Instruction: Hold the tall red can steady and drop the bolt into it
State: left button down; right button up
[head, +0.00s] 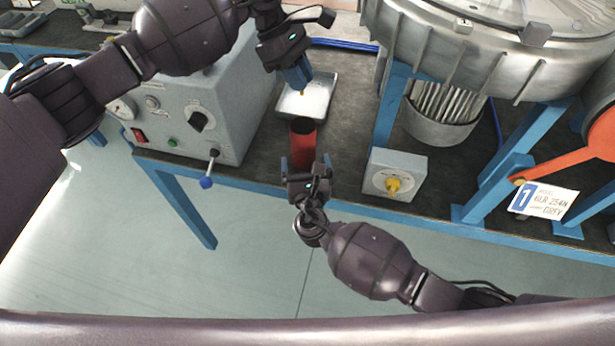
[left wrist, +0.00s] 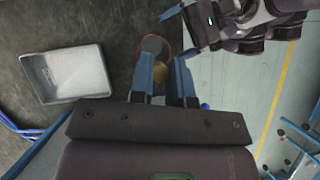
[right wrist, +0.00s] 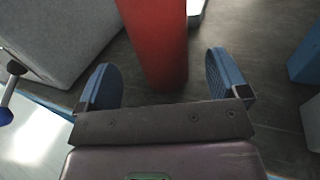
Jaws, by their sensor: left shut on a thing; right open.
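The tall red can (head: 302,146) stands upright near the bench's front edge. Its dark open mouth also shows in the left wrist view (left wrist: 153,45). My left gripper (head: 300,88) is shut on the bolt, whose yellowish end (left wrist: 159,72) shows between the fingers. It holds the bolt above the can, close to the mouth in the left wrist view; most of the bolt is hidden by the fingers. My right gripper (head: 305,163) is open at the can's front. In the right wrist view the can (right wrist: 158,40) rises between the two spread fingers, with gaps on both sides.
A shallow metal tray (head: 327,92) lies just behind the can. A grey control box (head: 215,110) with a blue-tipped lever stands at left. A small grey box with a yellow knob (head: 393,186) stands at right, before the blue frame and large metal housing (head: 470,55).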

aim_at(301, 94)
jog(key=shift+w+a, duration=0.15)
jog(key=shift+w, duration=1.35)
jog(key=shift+w+a, duration=0.1)
jog(key=shift+w, duration=1.4)
jog(key=c, duration=1)
pick_arm(q)
jog(key=shift+f, duration=0.15)
jog(key=shift+f, duration=2.1)
jog(key=c, duration=1)
grip_release()
